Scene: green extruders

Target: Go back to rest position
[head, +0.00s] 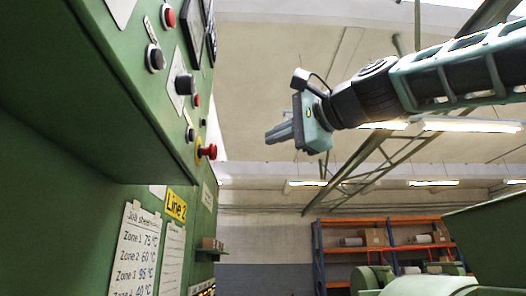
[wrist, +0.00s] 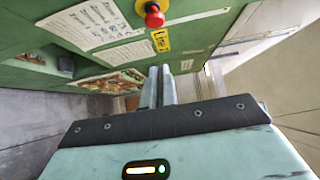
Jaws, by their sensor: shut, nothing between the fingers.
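My gripper (head: 279,132) is in the upper middle of the head view, at the end of my arm, which reaches in from the right. Its fingers point left toward the green control panel and are shut with nothing between them. The wrist view shows the two fingers (wrist: 159,85) side by side. My gripper is in free air, apart from the panel. The green panel (head: 150,90) fills the left of the head view, with several knobs and buttons and a red mushroom button (head: 208,152). That red button also shows in the wrist view (wrist: 154,17).
A yellow "Line 2" label (head: 176,205) and a job sheet (head: 136,250) are on the panel's lower face. Orange shelving (head: 318,255) with boxes stands at the back right. Green machinery (head: 495,235) is at the lower right. Open air lies between the panel and my arm.

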